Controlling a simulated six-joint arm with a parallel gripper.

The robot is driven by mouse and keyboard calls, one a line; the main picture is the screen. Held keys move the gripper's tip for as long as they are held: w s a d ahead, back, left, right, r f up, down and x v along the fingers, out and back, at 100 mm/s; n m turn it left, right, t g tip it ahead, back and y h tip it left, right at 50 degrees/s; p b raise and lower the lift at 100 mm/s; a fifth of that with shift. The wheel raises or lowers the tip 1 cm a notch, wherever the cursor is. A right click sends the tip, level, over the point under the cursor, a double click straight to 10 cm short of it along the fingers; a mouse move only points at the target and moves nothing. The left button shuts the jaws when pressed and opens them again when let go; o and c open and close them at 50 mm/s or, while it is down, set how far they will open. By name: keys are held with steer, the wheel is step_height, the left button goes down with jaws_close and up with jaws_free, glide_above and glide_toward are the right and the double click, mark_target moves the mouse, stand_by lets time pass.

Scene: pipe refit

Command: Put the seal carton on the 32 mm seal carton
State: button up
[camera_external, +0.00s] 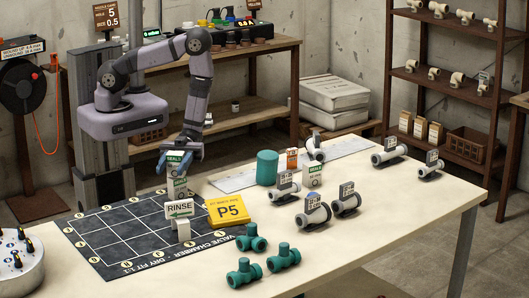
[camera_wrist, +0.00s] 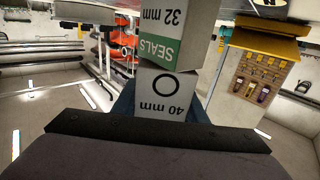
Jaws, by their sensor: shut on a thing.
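My gripper (camera_external: 176,160) is shut on a white seal carton marked 40 mm, which shows between the fingers in the wrist view (camera_wrist: 163,92). In the external view the held carton's green SEALS label faces the camera between the blue fingers. The 32 mm seal carton (camera_external: 177,188), white with a green SEALS band, stands upright on the table directly below the held one. It also shows beyond the held carton in the wrist view (camera_wrist: 176,25). The two cartons look in line, slightly turned to each other, with no clear gap. I cannot tell whether they touch.
A green cylinder (camera_external: 267,168) and grey pipe fittings (camera_external: 314,215) stand to the right.

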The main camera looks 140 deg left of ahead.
steer(key=shift+f, duration=0.2)
steer(key=o, duration=1.1)
steer(key=shift+r, duration=0.1)
steer(key=shift+c, duration=0.2)
steer(key=shift+r, duration=0.15)
steer(key=shift+s+a, duration=0.3)
steer(key=shift+a, duration=0.1)
steer(key=b+v, duration=0.4)
steer(key=v, duration=0.7)
